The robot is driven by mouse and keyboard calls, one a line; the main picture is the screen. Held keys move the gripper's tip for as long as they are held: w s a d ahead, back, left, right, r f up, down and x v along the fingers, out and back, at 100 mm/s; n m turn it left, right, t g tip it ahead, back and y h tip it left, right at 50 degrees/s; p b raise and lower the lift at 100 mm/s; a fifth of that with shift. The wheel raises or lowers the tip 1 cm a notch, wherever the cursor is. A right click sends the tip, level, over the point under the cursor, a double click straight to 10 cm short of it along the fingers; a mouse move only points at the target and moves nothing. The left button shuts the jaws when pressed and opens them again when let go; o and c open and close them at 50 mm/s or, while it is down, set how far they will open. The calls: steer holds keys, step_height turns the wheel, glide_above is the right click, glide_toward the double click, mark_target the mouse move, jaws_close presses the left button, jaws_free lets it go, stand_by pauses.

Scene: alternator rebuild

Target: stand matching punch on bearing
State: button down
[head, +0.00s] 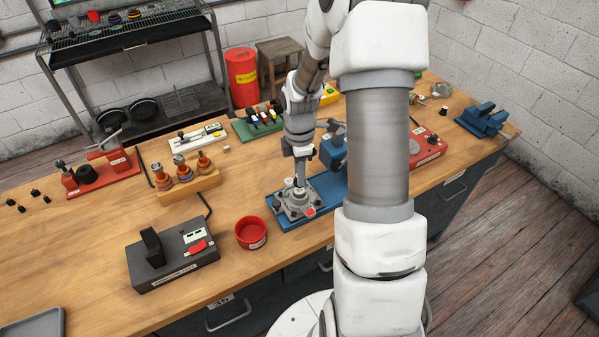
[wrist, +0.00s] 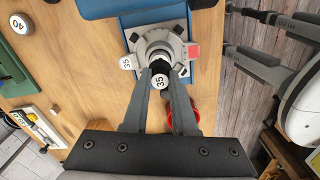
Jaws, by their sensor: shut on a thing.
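My gripper (head: 301,166) points down over the grey alternator housing (head: 284,213), which sits on a blue fixture (head: 288,224). In the wrist view my gripper (wrist: 161,78) is shut on a dark punch with a white top marked 35 (wrist: 159,82). The punch is upright, over the round centre of the housing (wrist: 150,38), where the bearing seat is. The fingers and punch hide most of the bearing, and I cannot tell whether the punch touches it. A white tag marked 35 (wrist: 127,62) is at the housing's edge.
A green rack (head: 243,131) with several coloured pieces stands behind; a top marked 40 (wrist: 18,24) shows beside it in the wrist view. A red bowl (head: 251,233) and a black tester (head: 172,256) are left of the fixture.

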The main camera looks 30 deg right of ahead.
steer(key=shift+f, duration=0.2)
steer(key=shift+f+b, duration=0.95)
steer(key=shift+f, duration=0.2)
steer(key=shift+f, duration=0.1)
stand_by(0.6)
steer(key=c, duration=0.6)
jaws_free()
steer(key=shift+r+p, duration=3.25)
steer(key=shift+r, duration=0.8)
